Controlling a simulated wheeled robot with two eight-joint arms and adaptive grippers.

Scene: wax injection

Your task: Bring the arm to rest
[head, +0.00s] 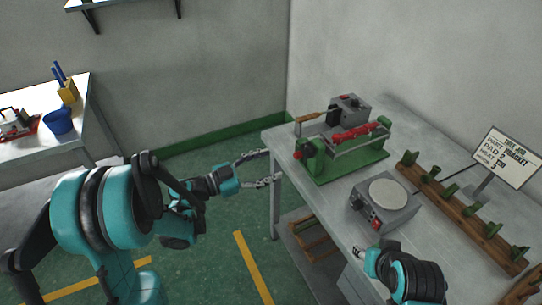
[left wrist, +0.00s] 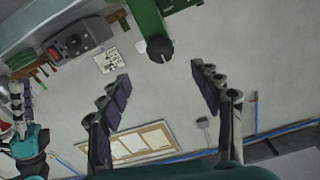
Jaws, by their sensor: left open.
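My left arm comes in from the left in the head view. Its gripper (head: 263,168) is open and empty, with its two fingers spread apart over the floor just left of the workbench's (head: 292,195) near-left edge. In the left wrist view the same gripper (left wrist: 160,78) shows both fingers wide apart with nothing between them.
On the bench stand a green machine with a red cylinder (head: 358,133), a grey box (head: 349,107), a grey hot plate (head: 385,208), a wooden rack with green holders (head: 462,215) and a sign (head: 507,158). A side table (head: 84,100) holds a blue cup (head: 58,121). Green floor lies between.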

